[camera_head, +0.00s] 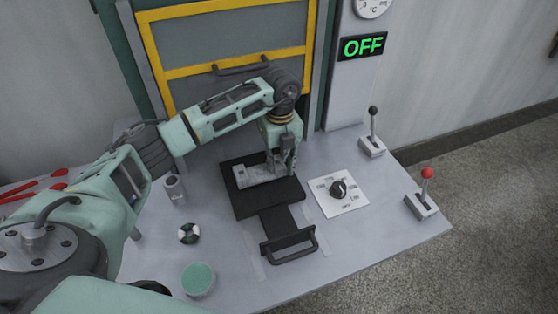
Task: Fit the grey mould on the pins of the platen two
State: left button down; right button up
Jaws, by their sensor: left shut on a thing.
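The grey mould (252,177) is a light grey block over the dark platen (265,199), towards its back. My left gripper (283,168) points down and is shut on the mould at its right end. The platen is a flat black plate with a black pull handle (289,245) at the front. The pins are not visible; the mould and gripper cover part of the plate. I cannot tell whether the mould rests on the platen or is slightly above it. My right gripper is not in view.
A yellow-framed guard door (226,52) stands behind. A dial plate (339,194), a black-knobbed lever (373,140) and a red-knobbed lever (424,192) are on the right. A grey cylinder (175,190), a ring (189,233) and a green-topped tub (198,279) stand left.

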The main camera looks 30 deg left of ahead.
pick_arm(q)
jog(key=shift+f, duration=0.35)
dwell(0.5)
dwell(0.3)
jog(key=c, duration=1.4)
grip_release()
jog(key=shift+o, duration=0.2)
jog(key=shift+f, duration=0.1)
jog(key=shift+r, duration=3.8)
